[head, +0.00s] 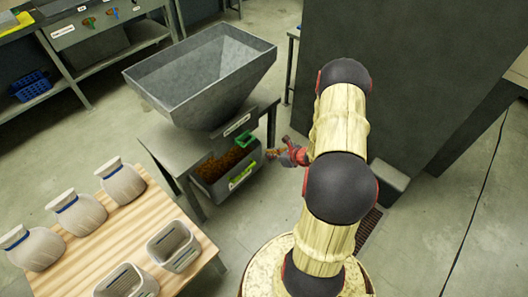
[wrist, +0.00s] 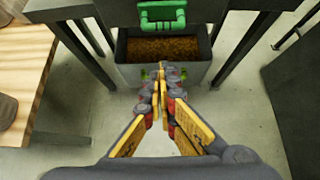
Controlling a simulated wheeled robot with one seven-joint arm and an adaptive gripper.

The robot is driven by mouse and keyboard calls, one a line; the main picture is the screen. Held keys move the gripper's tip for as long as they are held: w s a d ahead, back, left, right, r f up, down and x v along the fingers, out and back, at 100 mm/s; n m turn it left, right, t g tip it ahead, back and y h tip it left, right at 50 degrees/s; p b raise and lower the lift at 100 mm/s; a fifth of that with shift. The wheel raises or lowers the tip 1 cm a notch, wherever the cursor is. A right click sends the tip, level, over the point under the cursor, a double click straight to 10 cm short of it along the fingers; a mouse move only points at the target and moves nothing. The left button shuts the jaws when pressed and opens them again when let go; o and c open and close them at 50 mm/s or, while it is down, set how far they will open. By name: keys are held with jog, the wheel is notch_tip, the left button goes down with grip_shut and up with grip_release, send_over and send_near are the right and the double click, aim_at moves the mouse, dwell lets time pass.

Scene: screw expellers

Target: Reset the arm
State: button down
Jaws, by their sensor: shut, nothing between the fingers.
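My arm rises in the head view and bends over, with my gripper (head: 275,154) out to the left of it, beside the drawer under the hopper. In the wrist view my gripper (wrist: 161,74) has its yellow and grey fingers together, with nothing seen between them. The fingertips overlap the front of the drawer (wrist: 193,73) in the picture; I cannot tell whether they touch it. The drawer (head: 206,189) stands open and holds brown-orange crumbs (head: 219,165). A green handle (wrist: 163,16) shows above it, and part of another green handle lies behind my fingertips.
A grey hopper (head: 205,72) stands on a metal table (head: 163,137) above the drawer. A dark cabinet (head: 400,80) stands behind my arm. Floor (head: 420,235) is clear at right.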

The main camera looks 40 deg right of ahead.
jog(key=shift+s+r, duration=0.45)
jog(key=shift+s, duration=0.15)
jog(key=s+a+r+n+g+y, duration=0.3)
jog(key=s+a+r+n, duration=0.1)
jog(key=a+r+n, duration=0.4)
jog(key=s+a+r+n+g+y, duration=0.35)
jog(key=a+r+n, duration=0.35)
jog(key=a, duration=0.4)
jog(key=s+a+r+n+h, duration=0.2)
jog(key=r+n, duration=0.4)
jog(key=r, duration=0.3)
jog(key=s+a+r+n+t+h, duration=0.1)
jog(key=s+a+r+n+h, duration=0.2)
jog(key=a+r+n, duration=0.3)
jog(key=s+a+r+n+t+h, duration=0.1)
jog(key=s+a+r+n+h, duration=0.1)
jog(key=s+a+r+n, duration=0.3)
notch_tip(320, 180, up, 8)
jog(key=n, duration=0.3)
jog(key=shift+f, duration=0.15)
